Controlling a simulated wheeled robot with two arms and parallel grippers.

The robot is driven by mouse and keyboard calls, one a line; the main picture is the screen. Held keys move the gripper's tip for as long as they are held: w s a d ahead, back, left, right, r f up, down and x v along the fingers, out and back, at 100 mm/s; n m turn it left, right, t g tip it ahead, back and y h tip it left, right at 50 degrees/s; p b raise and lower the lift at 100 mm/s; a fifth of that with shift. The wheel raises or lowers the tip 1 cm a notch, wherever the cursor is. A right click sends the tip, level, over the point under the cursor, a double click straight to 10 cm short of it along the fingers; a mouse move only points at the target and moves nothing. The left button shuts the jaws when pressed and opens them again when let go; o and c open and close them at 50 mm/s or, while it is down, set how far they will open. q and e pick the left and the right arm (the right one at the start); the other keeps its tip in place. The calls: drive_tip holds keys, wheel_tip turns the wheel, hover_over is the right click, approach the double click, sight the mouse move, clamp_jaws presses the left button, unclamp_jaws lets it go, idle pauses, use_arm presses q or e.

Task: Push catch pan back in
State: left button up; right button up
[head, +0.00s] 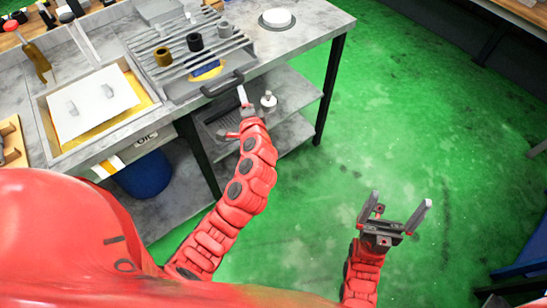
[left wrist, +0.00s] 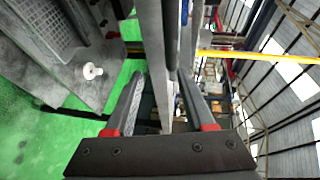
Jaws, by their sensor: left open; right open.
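The catch pan (head: 180,88) is a grey pan under a slatted rack at the table's front edge. Its black bar handle (head: 222,85) sticks out at the front, and a blue and yellow patch shows inside. My left gripper (head: 243,100) is just right of and below the handle, seen edge-on. In the left wrist view its two fingers (left wrist: 160,88) are spread, with a long grey edge running up behind the gap. I cannot tell whether they touch the handle. My right gripper (head: 395,212) is open and empty over the green floor at the right.
The slatted rack (head: 188,50) carries small cylinders. A tray (head: 48,140) with a white plate and yellow liquid stands to the left. A lower shelf (head: 290,132) holds a white knobbed part (head: 268,99). A blue bin (head: 143,175) is below.

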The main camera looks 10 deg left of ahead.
use_arm(q)
drive_tip(key=w+d+f+b+v, duration=0.1)
drive_tip(key=d+b+v, duration=0.1)
drive_tip(key=v, duration=2.1)
drive_tip(key=shift+s+d+b, duration=0.25)
drive_tip(key=shift+d+b, duration=0.2)
drive_tip(key=shift+d, duration=0.05)
drive_tip(key=shift+c, duration=0.2)
drive_tip(key=c, duration=0.5)
drive_tip(key=shift+w+a, duration=0.25)
drive_tip(key=shift+c, duration=1.1)
drive_tip(key=w+a+m+y, duration=0.1)
drive_tip(key=a+m, duration=0.1)
drive_tip(key=w+a+f+m+y+b, duration=0.1)
drive_tip(key=a+m, duration=0.1)
drive_tip(key=w+a+m+g+y, duration=0.1)
drive_tip(key=w+a+m, duration=0.1)
drive_tip(key=shift+f+m, duration=0.15)
drive_tip(key=shift+m, duration=0.15)
clamp_jaws()
drive_tip(key=m+g+y+b, duration=0.1)
drive_tip(key=m+g+y, duration=0.15)
drive_tip(key=m, duration=0.55)
approach(195, 93)
drive_tip(key=shift+t+y, duration=0.25)
drive_tip(key=shift+y, duration=0.2)
drive_tip(key=x, duration=0.4)
drive_tip(key=p+x, duration=0.1)
drive_tip(key=x, duration=0.2)
drive_tip(key=shift+f, duration=0.35)
